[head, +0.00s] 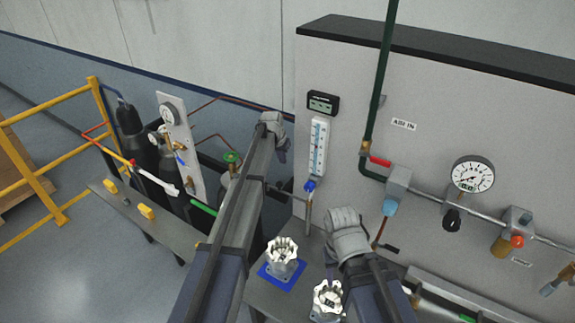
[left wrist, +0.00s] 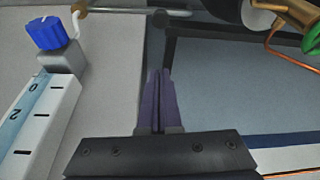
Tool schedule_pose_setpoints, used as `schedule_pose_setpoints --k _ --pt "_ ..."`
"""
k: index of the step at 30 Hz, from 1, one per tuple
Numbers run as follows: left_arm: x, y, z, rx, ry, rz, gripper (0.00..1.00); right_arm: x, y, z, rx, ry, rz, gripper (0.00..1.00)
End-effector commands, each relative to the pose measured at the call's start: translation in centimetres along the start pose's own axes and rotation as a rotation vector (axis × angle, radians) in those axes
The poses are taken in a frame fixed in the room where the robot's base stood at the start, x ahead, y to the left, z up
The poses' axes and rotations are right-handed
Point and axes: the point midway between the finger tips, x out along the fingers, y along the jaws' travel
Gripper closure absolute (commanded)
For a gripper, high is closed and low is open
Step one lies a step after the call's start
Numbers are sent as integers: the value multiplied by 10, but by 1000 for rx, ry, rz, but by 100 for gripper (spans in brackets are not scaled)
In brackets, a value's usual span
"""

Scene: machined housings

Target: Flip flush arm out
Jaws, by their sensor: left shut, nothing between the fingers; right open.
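A thin metal rod (left wrist: 130,11) with a brass end (left wrist: 160,18) runs near the blue knob (left wrist: 45,33) in the left wrist view; it looks like the flush arm, though I cannot be sure. In the head view a thin tube (head: 308,215) hangs below the blue knob (head: 310,185) of the flow meter (head: 319,145). My left gripper (head: 282,155) is beside the panel's left edge; its fingers (left wrist: 160,75) are shut and empty, apart from the rod. My right gripper (head: 345,218) is open, in front of the panel; its fingertips are hard to see.
Two pale machined housings stand on the bench, one (head: 283,252) on a blue mat (head: 268,273), one (head: 328,298) nearer. Pipes and a round gauge (head: 473,174) line the panel at right. Dark cylinders (head: 130,125) and a yellow railing (head: 40,165) stand at left.

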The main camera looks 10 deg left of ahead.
Motion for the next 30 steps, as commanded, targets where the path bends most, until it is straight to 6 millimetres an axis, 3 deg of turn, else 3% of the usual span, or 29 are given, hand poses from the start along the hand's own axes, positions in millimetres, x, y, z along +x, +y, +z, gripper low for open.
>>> schedule_pose_setpoints --k 17,23,30 --pt "1 -6 -6 -2 6 -1 100 0 0 0 0 0 0 50" --pt "15 -6 -5 -2 6 -1 100 13 -1 -1 -5 1 1 50" --pt "47 -6 -5 -2 6 -1 100 43 -4 -3 -9 2 1 50"
